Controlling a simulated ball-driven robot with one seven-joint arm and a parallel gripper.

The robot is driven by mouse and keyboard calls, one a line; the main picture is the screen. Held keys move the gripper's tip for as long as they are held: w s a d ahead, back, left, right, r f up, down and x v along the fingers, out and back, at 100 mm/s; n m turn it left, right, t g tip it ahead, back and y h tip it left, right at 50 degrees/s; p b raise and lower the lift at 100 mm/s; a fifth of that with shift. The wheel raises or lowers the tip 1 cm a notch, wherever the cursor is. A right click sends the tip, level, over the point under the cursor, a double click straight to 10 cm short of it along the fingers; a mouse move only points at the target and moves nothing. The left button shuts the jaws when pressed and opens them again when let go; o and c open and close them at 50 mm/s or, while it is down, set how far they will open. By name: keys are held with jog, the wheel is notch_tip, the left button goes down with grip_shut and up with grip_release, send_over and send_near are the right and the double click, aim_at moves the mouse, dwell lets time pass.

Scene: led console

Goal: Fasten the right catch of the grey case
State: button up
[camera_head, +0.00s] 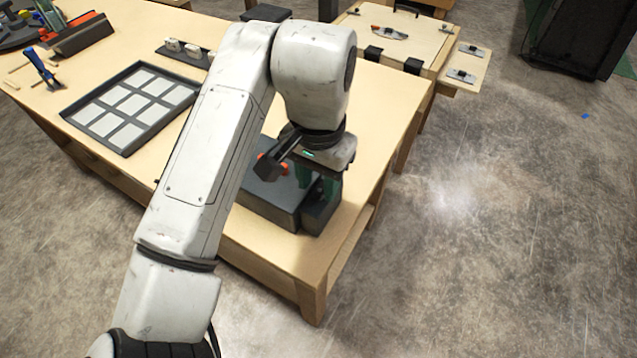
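The grey case (268,204) is a dark grey box near the front right corner of the wooden table. My arm covers much of it. Two small orange-red parts show at its upper left, beside my gripper's dark bracket; I cannot tell if they are catches. A dark block-like part (317,217) shows at the case's right end. My gripper (316,182) points down over the right part of the case. Its two green-tipped fingers look apart, with a dark gap between them. The right catch is hidden, and I cannot tell whether the fingers touch anything.
A dark tray with pale square panels (68,118) lies to the left on the table (362,150). Blue-handled pliers (42,68) and an orange and grey item (82,34) lie farther left. A wooden box with black clasps (420,38) stands behind. Floor is open at right.

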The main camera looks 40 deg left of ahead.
jog(key=shift+f, duration=0.75)
jog(key=shift+c, duration=0.3)
grip_shut()
